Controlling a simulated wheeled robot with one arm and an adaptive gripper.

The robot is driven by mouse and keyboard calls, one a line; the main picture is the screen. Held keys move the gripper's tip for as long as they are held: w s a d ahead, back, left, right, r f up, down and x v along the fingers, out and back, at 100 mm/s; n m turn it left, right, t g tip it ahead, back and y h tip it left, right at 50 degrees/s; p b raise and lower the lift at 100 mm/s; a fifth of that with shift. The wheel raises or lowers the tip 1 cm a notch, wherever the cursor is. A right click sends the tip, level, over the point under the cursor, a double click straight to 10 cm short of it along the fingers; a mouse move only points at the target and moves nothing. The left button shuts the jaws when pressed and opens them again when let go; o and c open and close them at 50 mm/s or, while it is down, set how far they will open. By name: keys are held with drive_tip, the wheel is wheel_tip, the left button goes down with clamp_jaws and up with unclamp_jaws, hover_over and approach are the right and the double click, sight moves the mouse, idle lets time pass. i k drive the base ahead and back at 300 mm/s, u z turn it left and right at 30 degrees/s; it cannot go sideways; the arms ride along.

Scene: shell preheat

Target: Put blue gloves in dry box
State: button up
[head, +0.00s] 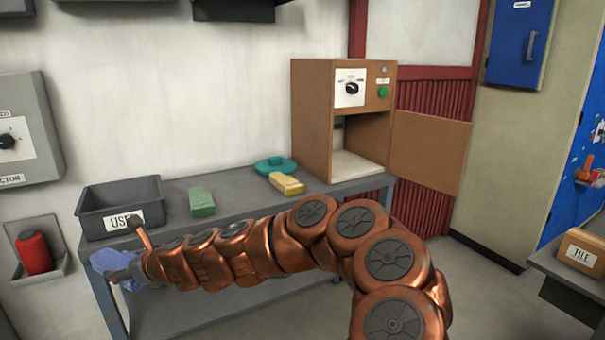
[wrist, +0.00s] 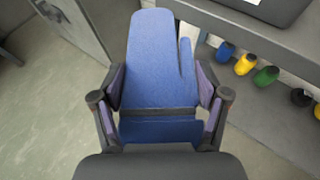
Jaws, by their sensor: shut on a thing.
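A blue glove (wrist: 155,60) fills the middle of the wrist view, with its thumb on the right side. My gripper (wrist: 160,112) is shut on it, with a finger at each side of its lower part. In the head view the blue glove (head: 128,283) shows partly at the left end of my arm, in front of the bench's left end. The dry box (head: 318,120) is a brown cabinet at the bench's right end. Its door (head: 428,152) stands open to the right, and the visible part of its inside looks empty. A dial and a green button sit above the opening.
On the grey bench (head: 240,195) stand a grey bin (head: 158,187) marked "USED", a green block-like item (head: 201,202), a yellow one (head: 286,184) and a teal round item (head: 276,165). Several coloured bottles (wrist: 245,64) stand on a lower shelf. A box marked "FILE" (head: 583,250) is at right.

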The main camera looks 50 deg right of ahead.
sight(344, 165)
drive_tip(key=k, duration=1.15)
drive_tip(key=z, duration=0.05)
drive_tip(key=i, duration=0.45)
drive_tip(key=z, duration=0.95)
drive_tip(key=i, duration=1.8)
drive_tip(key=z, duration=0.05)
